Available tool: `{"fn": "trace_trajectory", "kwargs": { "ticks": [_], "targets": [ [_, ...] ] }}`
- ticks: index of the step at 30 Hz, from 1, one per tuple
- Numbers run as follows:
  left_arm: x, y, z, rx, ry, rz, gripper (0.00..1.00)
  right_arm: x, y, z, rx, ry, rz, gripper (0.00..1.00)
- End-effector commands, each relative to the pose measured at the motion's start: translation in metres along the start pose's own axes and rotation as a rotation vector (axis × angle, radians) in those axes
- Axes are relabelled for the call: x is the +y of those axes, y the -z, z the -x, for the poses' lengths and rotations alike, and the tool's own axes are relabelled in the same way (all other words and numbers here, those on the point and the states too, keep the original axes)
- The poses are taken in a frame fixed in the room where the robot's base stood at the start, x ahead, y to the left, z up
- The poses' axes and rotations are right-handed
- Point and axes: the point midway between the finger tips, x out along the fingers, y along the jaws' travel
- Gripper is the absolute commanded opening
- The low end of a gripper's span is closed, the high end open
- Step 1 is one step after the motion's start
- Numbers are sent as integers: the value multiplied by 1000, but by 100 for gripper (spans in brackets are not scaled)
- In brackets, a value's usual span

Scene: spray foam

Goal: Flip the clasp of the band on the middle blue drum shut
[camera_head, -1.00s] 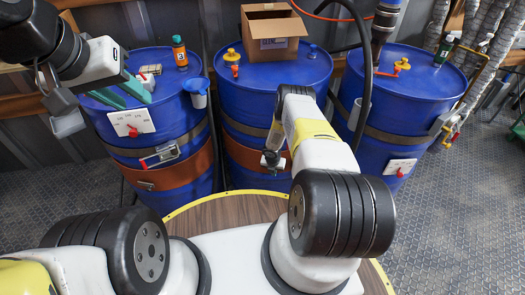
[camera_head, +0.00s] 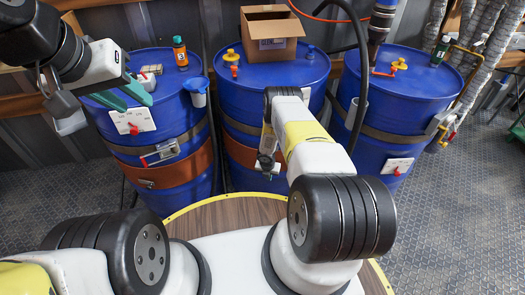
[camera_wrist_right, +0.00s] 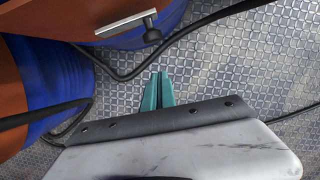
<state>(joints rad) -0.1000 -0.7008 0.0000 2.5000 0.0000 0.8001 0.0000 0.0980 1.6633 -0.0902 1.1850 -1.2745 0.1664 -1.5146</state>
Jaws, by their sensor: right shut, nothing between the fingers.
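The middle blue drum (camera_head: 240,100) stands at the back centre in the head view, with an orange-brown band (camera_head: 238,153) around it. My right arm covers the band's front there, hiding the clasp. In the right wrist view, a silver lever with a dark knob (camera_wrist_right: 126,25), seemingly the clasp, sticks out by an orange band at the top. My right gripper (camera_wrist_right: 157,91) is shut and empty, with its teal fingertips below the lever and apart from it in the picture. My left gripper (camera_head: 127,97) has its teal fingers spread, over the left drum's front edge.
The left drum (camera_head: 185,112) carries a bottle (camera_head: 180,51) and a band with a red-handled clasp (camera_head: 160,152). An open cardboard box (camera_head: 271,28) stands on the middle drum. The right drum (camera_head: 415,82) has pipes beside it. Dark hoses (camera_wrist_right: 108,70) cross near my right gripper.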

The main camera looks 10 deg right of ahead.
Motion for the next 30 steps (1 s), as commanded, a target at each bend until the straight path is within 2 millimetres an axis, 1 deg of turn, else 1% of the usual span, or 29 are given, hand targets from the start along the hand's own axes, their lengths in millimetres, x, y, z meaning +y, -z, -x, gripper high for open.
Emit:
{"fn": "trace_trajectory", "kwargs": {
  "ticks": [2,8,11,18,21,24,30],
  "targets": [
    [0,0,0,-1,0,0,36,5,3,1,0,-1,1,0],
    [0,0,0,-2,0,0,36,5,1,21,-3,-1,4,0],
    [0,0,0,0,0,0,36,5,2,34,-2,-1,6,0],
    [0,0,0,-1,0,0,36,4,2,73,-2,0,5,0],
    [0,0,0,-1,0,0,36,3,2,88,-1,0,2,0],
    [0,0,0,-1,0,0,36,3,2,96,-1,-1,0,0],
    [0,0,0,-1,0,0,36,3,0,103,-3,-1,-7,0]
  ]
}}
